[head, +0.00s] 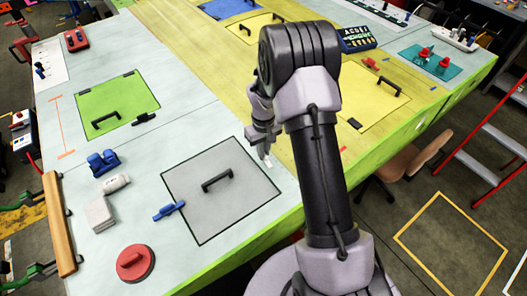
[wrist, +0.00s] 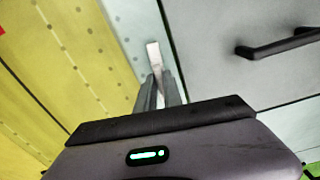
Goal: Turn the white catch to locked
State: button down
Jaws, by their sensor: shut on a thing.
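The white catch (wrist: 153,55) sits between the fingers of my gripper (wrist: 160,86) in the wrist view. Its narrow end sticks out past the fingertips, roughly upright in that picture. In the head view my gripper (head: 266,150) points down beside the grey panel's upper right edge, with the white tip (head: 268,162) just below the fingers. My gripper is shut on the catch. The fingers hide the catch's pivot, and I cannot tell whether it stands at locked.
The grey panel has a black handle (head: 217,180), with a blue clamp (head: 168,210) at its left edge. A green panel (head: 117,106) lies further left. A red round knob (head: 134,263) stands at the front. My arm hides part of the yellow strip (head: 190,55).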

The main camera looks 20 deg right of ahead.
jog(key=m+b, duration=0.3)
jog(key=m, duration=0.1)
jog(key=shift+f, duration=0.2)
jog(key=m+b, duration=0.3)
jog(key=m, duration=0.2)
jog(key=shift+a, duration=0.1)
jog(key=m+b, duration=0.3)
jog(key=m, duration=0.1)
jog(key=shift+w+r, duration=0.1)
jog(key=shift+m+b, duration=0.85)
jog(key=shift+m, duration=0.85)
jog(key=shift+r+m, duration=0.1)
jog(key=shift+m, duration=0.2)
jog(key=c, duration=1.5)
grip_release()
